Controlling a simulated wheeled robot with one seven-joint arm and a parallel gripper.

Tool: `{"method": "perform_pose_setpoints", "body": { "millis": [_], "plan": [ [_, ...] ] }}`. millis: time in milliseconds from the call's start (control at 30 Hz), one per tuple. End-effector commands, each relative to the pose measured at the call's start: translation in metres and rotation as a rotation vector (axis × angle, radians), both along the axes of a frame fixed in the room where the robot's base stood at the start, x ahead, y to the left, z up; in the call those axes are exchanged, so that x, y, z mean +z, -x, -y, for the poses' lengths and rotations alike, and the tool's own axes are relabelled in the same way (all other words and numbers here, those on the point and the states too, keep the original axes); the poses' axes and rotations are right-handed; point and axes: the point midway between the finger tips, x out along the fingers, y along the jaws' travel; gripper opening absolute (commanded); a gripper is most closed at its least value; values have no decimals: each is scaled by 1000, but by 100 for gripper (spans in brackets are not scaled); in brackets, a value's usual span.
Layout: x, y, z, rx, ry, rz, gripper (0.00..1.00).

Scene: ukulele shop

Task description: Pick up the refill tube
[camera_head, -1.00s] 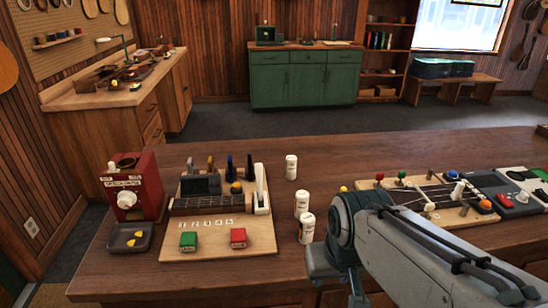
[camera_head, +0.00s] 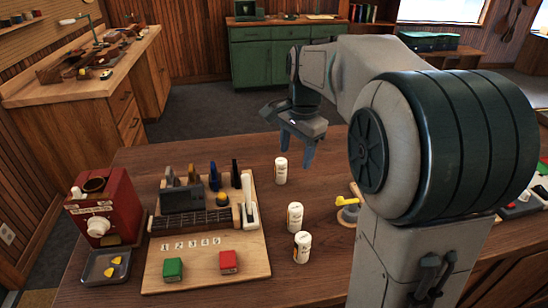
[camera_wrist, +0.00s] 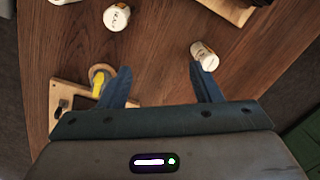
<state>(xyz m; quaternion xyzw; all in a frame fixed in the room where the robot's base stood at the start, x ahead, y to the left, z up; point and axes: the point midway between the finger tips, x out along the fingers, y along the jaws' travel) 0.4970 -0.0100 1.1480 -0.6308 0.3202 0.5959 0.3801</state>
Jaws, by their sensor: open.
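Three white labelled tubes stand on the wooden table in the head view: a far one (camera_head: 281,171), a middle one (camera_head: 295,216) and a near one (camera_head: 302,247). I cannot tell from the labels which is the refill tube. My gripper (camera_head: 296,153) is open and empty, pointing down above the table near the far tube. In the wrist view, one white tube (camera_wrist: 204,56) shows just past the tip of the right finger, and another white tube (camera_wrist: 117,17) is farther up and left. Nothing is between the fingers (camera_wrist: 160,73).
A wooden board (camera_head: 205,255) with a fretboard, tools, and green and red boxes lies left of the tubes. A red machine (camera_head: 105,213) and a grey tray (camera_head: 104,266) stand at the far left. A yellow object (camera_head: 348,203) is to the right, partly behind my arm.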

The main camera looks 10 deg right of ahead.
Motion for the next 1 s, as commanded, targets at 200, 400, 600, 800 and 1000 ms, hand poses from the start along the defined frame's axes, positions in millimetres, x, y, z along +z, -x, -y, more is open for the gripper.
{"method": "perform_pose_setpoints", "body": {
  "millis": [200, 400, 600, 800, 1000],
  "plan": [
    [5, -74, -2, -361, 4, -67, 58],
    [2, -107, -6, -552, 18, -92, 58],
    [-12, -114, -7, -603, 23, -101, 58],
    [-52, -113, -7, -601, 24, -103, 58],
    [-80, -114, -7, -600, 22, -99, 58]
  ]
}}
